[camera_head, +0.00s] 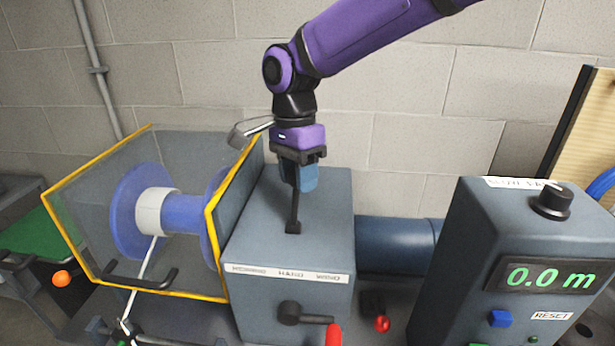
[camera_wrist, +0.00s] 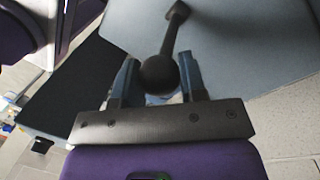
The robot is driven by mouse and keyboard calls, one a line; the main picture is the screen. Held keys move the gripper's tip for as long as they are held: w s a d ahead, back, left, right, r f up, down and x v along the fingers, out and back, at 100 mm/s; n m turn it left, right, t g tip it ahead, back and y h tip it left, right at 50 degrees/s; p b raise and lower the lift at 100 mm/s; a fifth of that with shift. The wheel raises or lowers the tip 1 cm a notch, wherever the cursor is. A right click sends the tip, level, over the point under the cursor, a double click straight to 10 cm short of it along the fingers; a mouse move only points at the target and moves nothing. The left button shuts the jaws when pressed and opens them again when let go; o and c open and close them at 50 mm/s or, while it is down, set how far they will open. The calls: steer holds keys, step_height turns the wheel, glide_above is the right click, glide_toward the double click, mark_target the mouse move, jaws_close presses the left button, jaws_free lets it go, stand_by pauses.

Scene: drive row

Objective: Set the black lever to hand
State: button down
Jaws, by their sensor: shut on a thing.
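The black lever (camera_head: 294,212) stands on top of the grey gearbox (camera_head: 325,205). The outer words are too small to read surely. My gripper (camera_head: 300,176) is at the lever's upper end, shut on it. In the wrist view the lever's round black knob (camera_wrist: 158,74) sits between the two blue fingers, with the rod running away to its base. In the head view the fingers hide the knob.
A clear guard with yellow edges (camera_head: 211,250) covers a blue spool (camera_head: 130,210) left of the gearbox. A crank with a red grip (camera_head: 315,319) is on the front. A counter box (camera_head: 525,235) reading 0.0 m stands right. A block wall is behind.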

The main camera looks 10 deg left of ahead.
steer(key=shift+a+h, duration=0.5)
steer(key=shift+a, duration=0.05)
steer(key=c, duration=0.7)
jaws_free()
steer(key=shift+r, duration=0.1)
steer(key=v, duration=1)
steer(key=shift+a+r, duration=0.1)
steer(key=shift+r, duration=0.2)
